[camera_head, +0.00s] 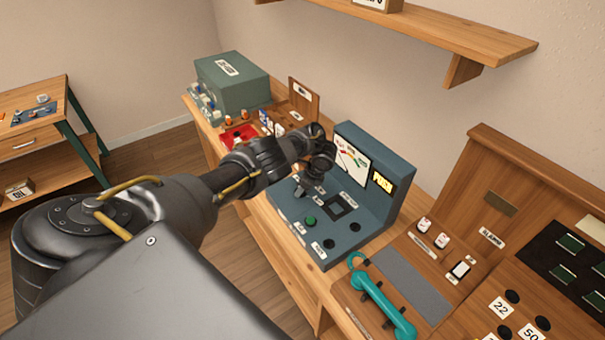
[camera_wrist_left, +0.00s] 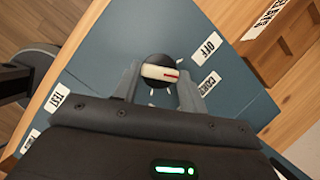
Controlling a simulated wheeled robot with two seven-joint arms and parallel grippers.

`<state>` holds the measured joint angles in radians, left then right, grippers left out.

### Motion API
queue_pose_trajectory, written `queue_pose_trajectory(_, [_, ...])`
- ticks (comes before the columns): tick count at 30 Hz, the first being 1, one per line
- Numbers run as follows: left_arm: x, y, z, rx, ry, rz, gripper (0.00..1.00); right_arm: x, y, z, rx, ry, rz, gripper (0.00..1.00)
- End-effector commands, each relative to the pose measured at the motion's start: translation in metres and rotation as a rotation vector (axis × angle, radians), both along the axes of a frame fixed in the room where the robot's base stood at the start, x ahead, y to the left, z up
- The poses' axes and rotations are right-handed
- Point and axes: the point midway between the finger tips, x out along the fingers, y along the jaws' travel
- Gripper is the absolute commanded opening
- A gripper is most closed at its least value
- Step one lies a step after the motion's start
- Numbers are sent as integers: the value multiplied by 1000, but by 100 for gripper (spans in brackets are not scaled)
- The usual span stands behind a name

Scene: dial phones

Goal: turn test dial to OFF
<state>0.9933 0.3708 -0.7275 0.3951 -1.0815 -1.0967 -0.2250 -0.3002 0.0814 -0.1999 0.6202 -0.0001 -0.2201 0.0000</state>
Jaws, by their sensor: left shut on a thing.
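The test dial (camera_wrist_left: 158,72) is a black round knob with a white bar across it, in the left wrist view. A red mark on the bar's right end points right, between the OFF label (camera_wrist_left: 207,46) and another label (camera_wrist_left: 208,82) below it. My left gripper (camera_wrist_left: 158,82) has a finger on each side of the dial and is shut on it. In the head view, my left gripper (camera_head: 306,190) reaches down to the left part of the blue-grey test console (camera_head: 337,232) and hides the dial there. My right gripper is not in view.
The console has a green button (camera_head: 310,221), a dark square socket (camera_head: 341,207) and an upright panel with a gauge (camera_head: 352,160). A teal handset (camera_head: 382,303) lies to the right. A green box (camera_head: 232,82) and red tray (camera_head: 240,134) stand at the bench's far end.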

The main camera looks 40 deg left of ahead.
Motion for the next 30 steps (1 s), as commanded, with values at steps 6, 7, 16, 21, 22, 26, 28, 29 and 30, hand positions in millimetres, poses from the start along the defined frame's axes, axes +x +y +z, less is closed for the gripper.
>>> queue_pose_trajectory(6, [2,0,-4,0,1,207,19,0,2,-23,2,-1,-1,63])
queue_pose_trajectory(7, [2,1,-4,-1,0,235,19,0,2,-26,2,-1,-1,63])
queue_pose_trajectory(16, [4,2,-3,0,0,478,19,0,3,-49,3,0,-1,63])
queue_pose_trajectory(21, [4,3,-3,0,1,576,19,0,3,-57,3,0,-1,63])
queue_pose_trajectory(22, [4,3,-2,-1,1,590,19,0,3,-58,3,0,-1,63])
queue_pose_trajectory(26, [5,3,-1,0,0,638,19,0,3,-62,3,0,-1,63])
queue_pose_trajectory(28, [5,4,-1,2,1,656,19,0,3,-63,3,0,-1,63])
queue_pose_trajectory(29, [5,4,-1,2,0,662,19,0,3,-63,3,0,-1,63])
queue_pose_trajectory(30, [5,4,-1,2,0,670,19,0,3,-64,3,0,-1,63])
